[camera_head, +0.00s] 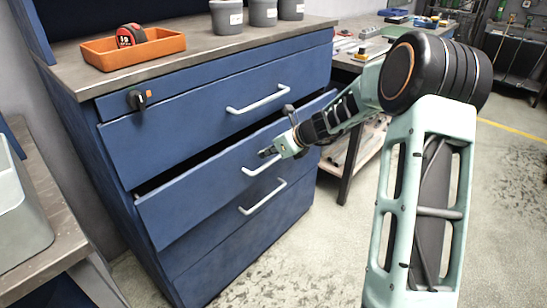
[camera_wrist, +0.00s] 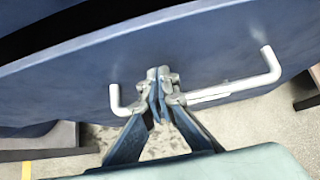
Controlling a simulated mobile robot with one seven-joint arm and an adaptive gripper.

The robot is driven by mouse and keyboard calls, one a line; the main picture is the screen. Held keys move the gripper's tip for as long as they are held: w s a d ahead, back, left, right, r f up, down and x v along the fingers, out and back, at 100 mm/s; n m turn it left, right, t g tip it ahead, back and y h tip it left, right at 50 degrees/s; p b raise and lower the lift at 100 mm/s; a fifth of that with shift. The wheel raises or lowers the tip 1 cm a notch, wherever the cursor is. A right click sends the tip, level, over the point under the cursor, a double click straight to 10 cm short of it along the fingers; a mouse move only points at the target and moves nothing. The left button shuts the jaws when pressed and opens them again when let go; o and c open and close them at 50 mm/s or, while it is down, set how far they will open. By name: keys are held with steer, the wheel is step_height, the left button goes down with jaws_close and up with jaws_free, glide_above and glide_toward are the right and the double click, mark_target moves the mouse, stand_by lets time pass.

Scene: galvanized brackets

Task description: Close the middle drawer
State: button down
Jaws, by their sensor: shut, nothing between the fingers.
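The middle drawer (camera_head: 203,195) of the blue cabinet (camera_head: 128,190) is pulled partly out, with a dark gap above its front. Its pale bar handle (camera_head: 252,171) is partly hidden by my gripper. My gripper (camera_head: 268,153) is shut and empty, in front of the drawer front near the handle. In the wrist view, the gripper's closed fingertips (camera_wrist: 160,78) lie between the two ends of the handle (camera_wrist: 232,90), against or just over the bar. I cannot tell whether they touch the drawer front (camera_wrist: 85,75).
The upper drawer (camera_head: 190,122) and lower drawer (camera_head: 235,235) look shut. An orange tray (camera_head: 135,52) with a tape measure (camera_head: 130,35) and grey cups (camera_head: 226,17) stand on the cabinet top (camera_head: 200,62). A workbench is at the left edge. Open floor (camera_head: 330,240) lies to the right.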

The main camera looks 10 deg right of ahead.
mark_target(258, 143)
steer(key=shift+w+a, duration=0.1)
steer(key=shift+w+a+r+p, duration=0.1)
steer(key=shift+w+a+p, duration=0.7)
steer(key=shift+w+p, duration=0.15)
steer(key=shift+w+a+r+p, duration=0.1)
steer(key=shift+w+a+p, duration=0.7)
steer(key=shift+w, duration=0.2)
